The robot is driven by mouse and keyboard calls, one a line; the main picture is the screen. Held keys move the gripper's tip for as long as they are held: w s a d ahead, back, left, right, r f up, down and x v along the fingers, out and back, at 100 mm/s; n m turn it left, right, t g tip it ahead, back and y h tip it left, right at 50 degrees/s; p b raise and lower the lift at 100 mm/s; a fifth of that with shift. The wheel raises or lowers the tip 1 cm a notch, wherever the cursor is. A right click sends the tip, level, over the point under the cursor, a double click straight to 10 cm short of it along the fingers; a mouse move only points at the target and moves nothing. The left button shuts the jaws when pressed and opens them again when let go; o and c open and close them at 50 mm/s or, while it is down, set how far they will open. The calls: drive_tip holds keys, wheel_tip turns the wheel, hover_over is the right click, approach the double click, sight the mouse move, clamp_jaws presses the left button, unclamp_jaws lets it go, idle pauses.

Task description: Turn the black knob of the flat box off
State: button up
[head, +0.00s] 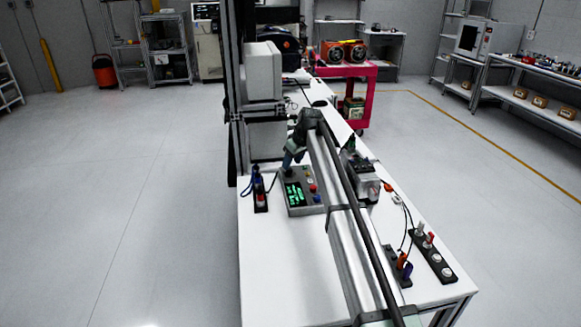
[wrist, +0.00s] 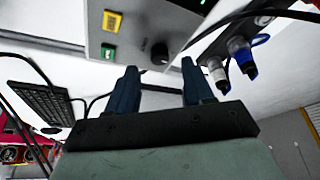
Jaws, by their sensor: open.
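The flat grey box (head: 293,208) lies on the white table, with a green-lit display and several coloured buttons on top. In the wrist view the box (wrist: 185,20) fills the upper middle, showing a yellow button, a green button and the black knob (wrist: 160,52). My gripper (wrist: 158,64) is open and empty. Its two dark blue fingers lie to either side of the knob in the picture, with the knob in line with the gap. I cannot tell whether they touch it. In the head view my gripper (head: 288,162) is over the box's far end, and the knob cannot be made out.
A black strip with plugs (head: 261,196) stands left of the box; the wrist view shows blue-and-white connectors (wrist: 240,58) and cables. A boxy device (head: 362,182) and more connector strips (head: 433,252) stand to the right. A keyboard (wrist: 40,98) shows in the wrist view. The table's front left is clear.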

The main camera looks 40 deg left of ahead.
sight(290, 169)
drive_tip(key=shift+x, duration=1.6)
clamp_jaws()
